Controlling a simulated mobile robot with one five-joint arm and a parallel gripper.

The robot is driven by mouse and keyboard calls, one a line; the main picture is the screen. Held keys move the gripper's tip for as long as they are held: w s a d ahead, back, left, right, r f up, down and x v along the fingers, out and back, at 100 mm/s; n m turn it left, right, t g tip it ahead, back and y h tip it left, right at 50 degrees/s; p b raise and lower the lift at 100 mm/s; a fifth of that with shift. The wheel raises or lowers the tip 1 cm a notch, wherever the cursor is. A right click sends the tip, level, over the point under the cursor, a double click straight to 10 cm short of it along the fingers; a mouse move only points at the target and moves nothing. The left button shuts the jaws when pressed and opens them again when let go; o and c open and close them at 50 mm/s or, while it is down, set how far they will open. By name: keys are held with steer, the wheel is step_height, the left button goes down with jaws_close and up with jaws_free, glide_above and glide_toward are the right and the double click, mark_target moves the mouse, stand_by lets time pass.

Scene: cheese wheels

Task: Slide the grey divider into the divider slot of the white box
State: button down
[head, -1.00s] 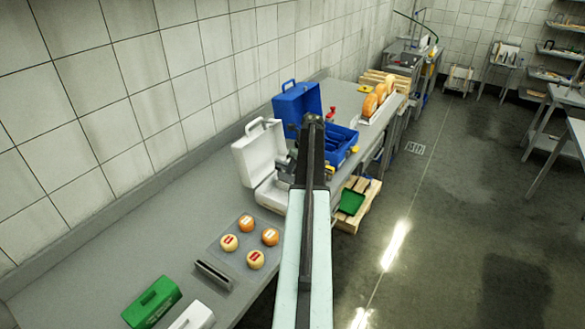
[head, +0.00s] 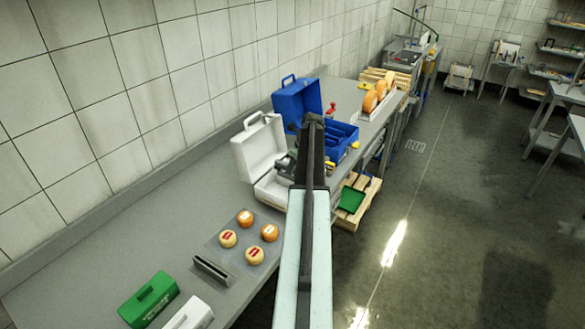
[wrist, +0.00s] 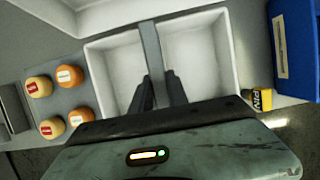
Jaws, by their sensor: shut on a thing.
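The white box (head: 257,150) stands open on the bench, its lid raised on the wall side. In the wrist view I look down into its white tray (wrist: 105,75). The grey divider (wrist: 150,42) runs as a narrow strip across the middle of the tray, with white floor visible on both sides. My gripper (wrist: 158,82) is shut on the divider's near part, over the tray. The divider's far end overlaps the tray's far wall. I cannot tell how deep it sits, and the slot is hidden. In the head view my arm covers part of the box.
Several round cheeses (head: 228,239) sit on a grey mat left of the box, beside a dark slotted holder (head: 212,269). A blue toolbox (head: 298,98) stands close behind the box. A yellow-black item (wrist: 260,99) lies right of it. A green case (head: 149,298) is at the front left.

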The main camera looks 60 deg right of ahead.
mark_target(293, 173)
steer(key=shift+f+b, duration=1.45)
steer(key=shift+f, duration=0.1)
steer(key=c, duration=1.2)
jaws_free()
steer(key=shift+r, duration=0.1)
steer(key=p+v, duration=0.7)
steer(key=v, duration=0.1)
steer(key=shift+p, duration=0.35)
steer(key=shift+s, duration=0.15)
